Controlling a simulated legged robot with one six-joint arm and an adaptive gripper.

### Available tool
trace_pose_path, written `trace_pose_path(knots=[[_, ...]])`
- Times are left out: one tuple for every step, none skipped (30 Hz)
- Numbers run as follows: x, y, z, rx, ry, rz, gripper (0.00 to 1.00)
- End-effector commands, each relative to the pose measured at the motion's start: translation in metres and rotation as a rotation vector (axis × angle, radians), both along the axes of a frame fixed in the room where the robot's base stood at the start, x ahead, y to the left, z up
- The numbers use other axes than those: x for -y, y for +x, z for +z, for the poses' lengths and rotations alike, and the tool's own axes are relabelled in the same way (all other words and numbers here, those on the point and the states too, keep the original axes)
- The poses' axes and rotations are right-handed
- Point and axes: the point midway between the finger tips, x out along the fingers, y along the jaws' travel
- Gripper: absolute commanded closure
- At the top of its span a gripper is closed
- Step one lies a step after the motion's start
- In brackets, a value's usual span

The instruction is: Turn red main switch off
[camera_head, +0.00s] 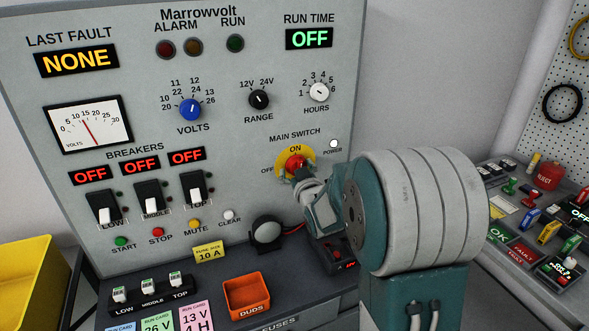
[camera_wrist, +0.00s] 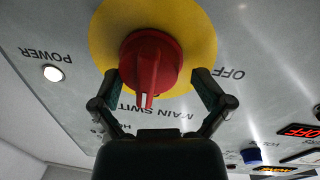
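The red main switch (camera_head: 295,165) is a round knob with a grip bar on a yellow plate (camera_head: 309,154) on the grey panel. In the head view, ON is printed above it and OFF to its left. The wrist view shows the red knob (camera_wrist: 150,62) close up and upside down, its white pointer mark towards the ON side. My gripper (camera_wrist: 158,82) is open, with one finger on each side of the knob and gaps showing. In the head view my gripper (camera_head: 301,179) reaches the knob from the lower right, partly hidden by my arm.
The white POWER lamp (camera_head: 333,144) is right of the switch. The range knob (camera_head: 259,99) and hours knob (camera_head: 319,92) are above. A round black-rimmed part (camera_head: 266,233) and an orange DUDS bin (camera_head: 246,296) are below. A cluttered bench (camera_head: 520,225) is at right.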

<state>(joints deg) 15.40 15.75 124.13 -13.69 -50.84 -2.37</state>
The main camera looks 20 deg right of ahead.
Motion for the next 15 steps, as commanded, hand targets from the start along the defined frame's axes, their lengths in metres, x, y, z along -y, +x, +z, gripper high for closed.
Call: trace_pose_path(knots=[[0.0013, -0.0001, -0.0012, -0.002, 0.001, 0.001, 0.46], [0.0017, -0.0002, -0.0014, -0.003, 0.001, 0.000, 0.60], [0.0017, -0.0002, -0.0016, -0.003, 0.001, 0.000, 0.69], [0.0017, -0.0002, -0.0016, -0.003, 0.001, 0.000, 0.71], [0.0015, -0.0002, -0.0016, -0.004, 0.001, 0.000, 0.73], [0.0012, -0.0003, -0.0015, -0.004, 0.001, -0.001, 0.77], [0.0009, -0.0003, -0.0014, -0.004, 0.000, -0.002, 0.77], [0.0006, -0.0003, -0.0014, -0.004, 0.000, -0.002, 0.77], [0.0001, -0.0004, -0.0014, -0.004, 0.000, -0.003, 0.77], [0.0000, -0.0004, -0.0014, -0.003, 0.000, -0.004, 0.77], [0.0000, -0.0004, -0.0014, -0.003, 0.000, -0.004, 0.77], [-0.0001, -0.0005, -0.0014, -0.004, 0.000, -0.003, 0.77], [-0.0003, -0.0005, -0.0015, -0.004, 0.000, -0.003, 0.77], [-0.0003, -0.0005, -0.0015, -0.004, 0.000, -0.003, 0.77], [-0.0005, -0.0005, -0.0015, -0.004, -0.001, -0.002, 0.77]])
